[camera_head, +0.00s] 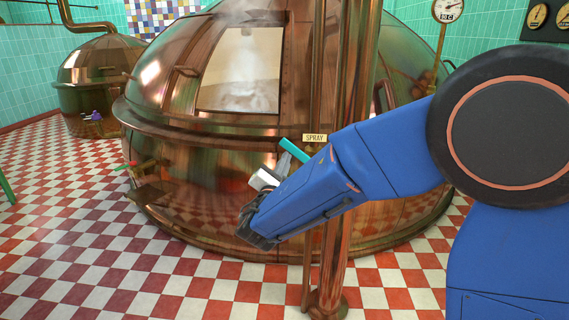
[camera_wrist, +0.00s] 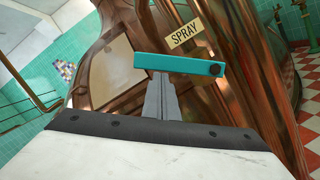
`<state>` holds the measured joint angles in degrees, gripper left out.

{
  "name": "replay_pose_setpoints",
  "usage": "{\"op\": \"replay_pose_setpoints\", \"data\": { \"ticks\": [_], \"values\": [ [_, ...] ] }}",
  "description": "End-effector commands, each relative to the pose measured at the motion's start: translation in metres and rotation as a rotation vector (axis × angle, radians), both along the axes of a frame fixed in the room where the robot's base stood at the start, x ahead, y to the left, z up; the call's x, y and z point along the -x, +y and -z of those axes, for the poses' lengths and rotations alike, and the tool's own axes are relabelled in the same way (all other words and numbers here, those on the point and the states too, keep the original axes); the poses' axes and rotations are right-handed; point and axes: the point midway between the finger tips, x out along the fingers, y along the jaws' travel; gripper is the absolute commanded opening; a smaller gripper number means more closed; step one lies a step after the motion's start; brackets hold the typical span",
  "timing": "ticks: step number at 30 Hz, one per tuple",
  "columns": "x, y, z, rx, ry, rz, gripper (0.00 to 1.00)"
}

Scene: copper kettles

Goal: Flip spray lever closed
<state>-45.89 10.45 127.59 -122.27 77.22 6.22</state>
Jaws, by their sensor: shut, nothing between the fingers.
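The spray lever is a teal bar (camera_wrist: 178,64) with a dark pivot at its right end, below the SPRAY sign (camera_wrist: 186,32). In the wrist view it lies nearly level, slightly lower at the right. In the head view the lever (camera_head: 293,149) slants up to the left beside the copper pipe, its lower end close to my arm. My gripper (camera_wrist: 161,76) is shut and empty. Its grey fingertips are right at the lower edge of the bar, left of the pivot; I cannot tell whether they touch. My forearm hides part of the pipe behind it.
A large copper kettle (camera_head: 220,150) with an open, steaming hatch stands behind the lever. The vertical copper pipe (camera_head: 333,255) rises from the floor close to my arm. A smaller kettle (camera_head: 100,65) is at the far left.

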Motion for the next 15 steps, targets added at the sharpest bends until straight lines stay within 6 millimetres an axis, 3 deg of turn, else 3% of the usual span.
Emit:
{"op": "replay_pose_setpoints", "data": {
  "ticks": [15],
  "values": [
    [0.001, -0.017, -0.032, -0.376, -0.015, 0.002, 0.0]
  ]
}}
